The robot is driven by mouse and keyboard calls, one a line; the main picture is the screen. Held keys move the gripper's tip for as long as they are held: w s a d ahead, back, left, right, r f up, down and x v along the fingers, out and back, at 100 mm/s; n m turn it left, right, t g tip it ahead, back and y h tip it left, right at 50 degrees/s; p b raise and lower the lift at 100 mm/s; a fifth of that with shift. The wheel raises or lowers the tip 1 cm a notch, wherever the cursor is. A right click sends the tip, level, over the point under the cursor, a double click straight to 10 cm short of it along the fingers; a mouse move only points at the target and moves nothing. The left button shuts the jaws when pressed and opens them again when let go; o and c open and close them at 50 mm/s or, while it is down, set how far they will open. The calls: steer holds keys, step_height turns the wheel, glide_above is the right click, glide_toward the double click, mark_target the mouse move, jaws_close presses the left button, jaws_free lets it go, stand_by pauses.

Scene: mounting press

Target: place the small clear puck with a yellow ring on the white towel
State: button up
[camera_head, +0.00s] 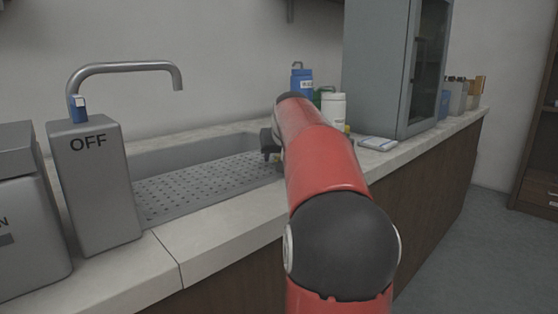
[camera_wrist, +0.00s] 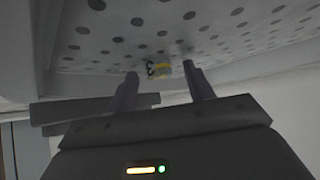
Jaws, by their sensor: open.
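The small clear puck with a yellow ring (camera_wrist: 159,71) lies on the perforated grey drain surface of the sink, with a dark mark on it. In the wrist view my gripper (camera_wrist: 161,76) is open, its two dark fingers pointing toward the puck, one on either side in the picture. I cannot tell whether they touch it. In the head view my gripper (camera_head: 268,146) is low over the right end of the sink, partly hidden by my red arm; the puck is not clear there. A flat whitish folded piece (camera_head: 378,143), likely the white towel, lies on the counter right of my arm.
The sink's perforated floor (camera_head: 190,188) has raised walls. A grey box marked OFF (camera_head: 92,185) and a tap (camera_head: 125,67) stand left. A blue bottle (camera_head: 301,84) and white jar (camera_head: 334,110) stand behind my arm, near a grey cabinet (camera_head: 380,65). The front counter (camera_head: 225,232) is clear.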

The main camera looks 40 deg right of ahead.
steer(key=c, duration=1.1)
steer(key=shift+r, duration=0.1)
steer(key=shift+r, duration=0.1)
steer(key=shift+r+p, duration=3.25)
steer(key=shift+r, duration=6.6)
